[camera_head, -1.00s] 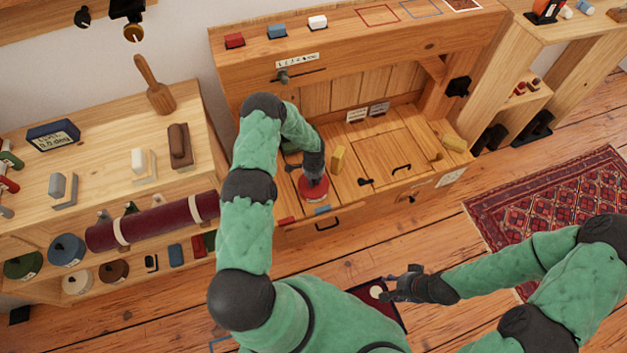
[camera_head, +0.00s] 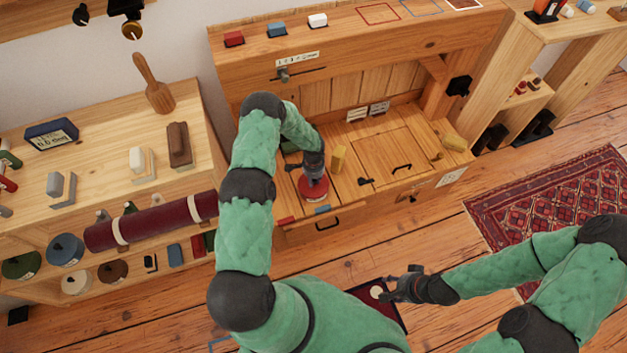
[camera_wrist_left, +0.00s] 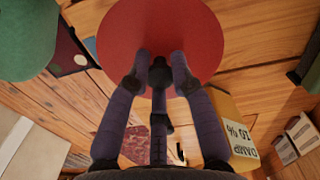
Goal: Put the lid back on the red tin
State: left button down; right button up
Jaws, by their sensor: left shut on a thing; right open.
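A round red lid (camera_head: 313,189) is under my left gripper (camera_head: 314,177), at the front left of the wooden desk. The exact part gripped is hidden by the fingers. A pale edge shows below the red in the head view. I cannot tell whether the tin is directly beneath the lid or whether they touch. My right gripper (camera_head: 398,289) is open and empty, over the floor in front of the desk.
The desk's hatch panel (camera_head: 385,157) is clear. A crowded shelf (camera_head: 110,165) stands left.

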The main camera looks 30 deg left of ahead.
dwell(0.4)
pick_arm(q)
jog(key=c, duration=0.5)
grip_release()
jog(key=shift+c, duration=0.2)
jog(key=shift+r+p, duration=2)
jog(key=shift+r, duration=1.45)
grip_shut()
jog(key=shift+f, duration=0.15)
